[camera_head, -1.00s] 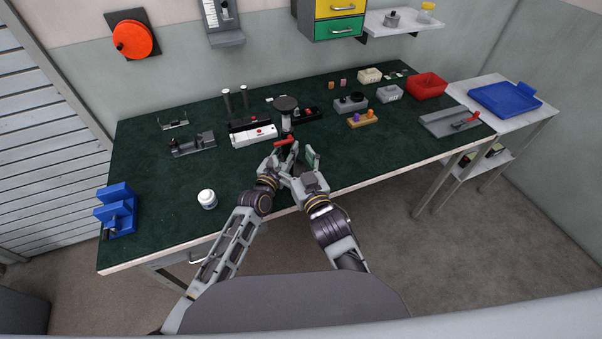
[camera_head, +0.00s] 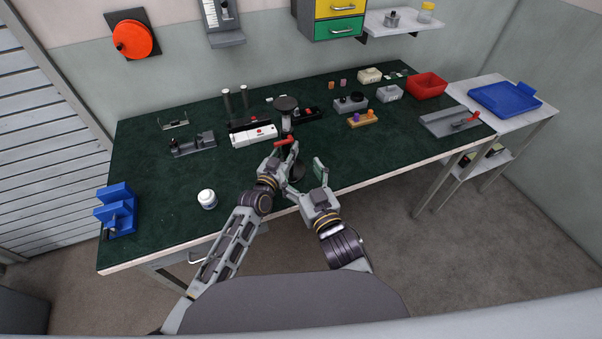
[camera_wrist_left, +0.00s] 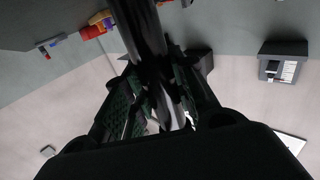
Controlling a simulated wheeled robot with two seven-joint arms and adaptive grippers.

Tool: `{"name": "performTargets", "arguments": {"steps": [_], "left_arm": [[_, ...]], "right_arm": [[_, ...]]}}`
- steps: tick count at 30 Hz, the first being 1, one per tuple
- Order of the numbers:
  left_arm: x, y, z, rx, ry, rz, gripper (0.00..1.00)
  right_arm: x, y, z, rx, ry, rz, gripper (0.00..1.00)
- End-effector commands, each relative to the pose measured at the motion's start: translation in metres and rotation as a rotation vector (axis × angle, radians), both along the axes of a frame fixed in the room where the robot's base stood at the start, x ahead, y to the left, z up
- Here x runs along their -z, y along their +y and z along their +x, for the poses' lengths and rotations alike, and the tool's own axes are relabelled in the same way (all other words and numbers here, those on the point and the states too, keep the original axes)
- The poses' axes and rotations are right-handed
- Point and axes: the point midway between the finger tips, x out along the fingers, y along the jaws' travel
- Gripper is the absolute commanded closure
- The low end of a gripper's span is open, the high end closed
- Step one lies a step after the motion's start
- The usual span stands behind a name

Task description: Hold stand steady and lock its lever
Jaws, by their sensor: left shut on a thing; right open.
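The stand has a round dark top (camera_head: 286,103), an upright post and a dark round base (camera_head: 294,172). Its red lever (camera_head: 284,141) sticks out sideways from the post, just above my left gripper. My left gripper (camera_head: 289,157) is shut on the stand's post. In the left wrist view the dark post (camera_wrist_left: 144,28) runs between the fingers of the left gripper (camera_wrist_left: 156,95). My right gripper (camera_head: 309,182) is open and empty, in front and to the right of the stand, apart from the lever. My left gripper partly hides the lower post.
A white box (camera_head: 254,136) stands close behind and left of the stand. A white jar (camera_head: 207,199) and a blue fixture (camera_head: 117,209) are at the left. An orange block with pegs (camera_head: 362,119) lies to the right. The bench (camera_head: 380,155) is clear right of the stand.

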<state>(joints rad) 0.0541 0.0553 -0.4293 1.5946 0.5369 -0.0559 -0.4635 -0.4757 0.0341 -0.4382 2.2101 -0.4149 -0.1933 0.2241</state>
Motion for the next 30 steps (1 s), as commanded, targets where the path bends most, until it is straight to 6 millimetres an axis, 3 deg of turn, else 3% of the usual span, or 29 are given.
{"name": "performTargets", "arguments": {"steps": [5, 6, 12, 30], "left_arm": [[-0.0001, 0.0006, 0.0003, -0.001, 0.0, 0.001, 1.0], [-0.0001, 0.0006, 0.0003, -0.001, 0.0, 0.001, 0.71], [0.0, 0.0004, 0.0002, -0.001, 0.0, 0.0, 0.49], [0.0008, 0.0048, -0.0087, 0.0, 0.001, 0.0, 0.49]], "right_arm": [[0.0, 0.0, 0.0001, 0.0, 0.0, 0.0, 0.24], [0.0, 0.0001, 0.0002, 0.0, 0.0, 0.0, 0.24], [0.0, 0.0001, 0.0002, 0.0, 0.0, 0.0, 0.24], [-0.0001, 0.0001, 0.0003, 0.0, 0.0, 0.0, 0.24]]}}
